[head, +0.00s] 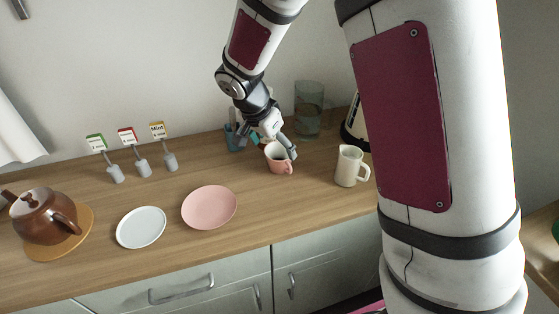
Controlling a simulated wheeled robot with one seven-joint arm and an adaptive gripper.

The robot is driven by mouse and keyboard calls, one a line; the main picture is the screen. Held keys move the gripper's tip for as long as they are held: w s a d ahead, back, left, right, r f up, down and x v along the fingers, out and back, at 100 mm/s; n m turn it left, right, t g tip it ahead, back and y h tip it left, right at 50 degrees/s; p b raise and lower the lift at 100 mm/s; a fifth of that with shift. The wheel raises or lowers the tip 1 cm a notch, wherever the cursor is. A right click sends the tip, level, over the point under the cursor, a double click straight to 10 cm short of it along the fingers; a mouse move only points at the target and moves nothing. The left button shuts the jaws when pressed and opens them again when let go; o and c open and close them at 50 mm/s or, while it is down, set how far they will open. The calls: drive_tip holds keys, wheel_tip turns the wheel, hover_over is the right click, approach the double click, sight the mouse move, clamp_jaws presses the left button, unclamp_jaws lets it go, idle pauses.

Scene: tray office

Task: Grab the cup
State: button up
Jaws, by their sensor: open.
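A small pink cup (280,165) stands upright on the wooden counter (240,225), below the middle of my arm in the head view. Its handle is toward the lower right. My gripper (279,150) is open and sits right at the cup's top, pointing down from the upper left. One finger is at the cup's right rim; the other is partly hidden behind the wrist. I cannot tell whether the fingers touch the cup.
A tall glass jar (308,108) and a blue holder (233,138) are behind. A pink plate (209,207), white plate (141,227), brown teapot (42,216) and several label holders (143,168) are to the left.

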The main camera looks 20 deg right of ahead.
sight(279, 155)
drive_tip(key=x, duration=0.5)
drive_tip(key=shift+f, duration=0.1)
drive_tip(key=c, duration=1.3)
drive_tip(key=shift+c, duration=0.2)
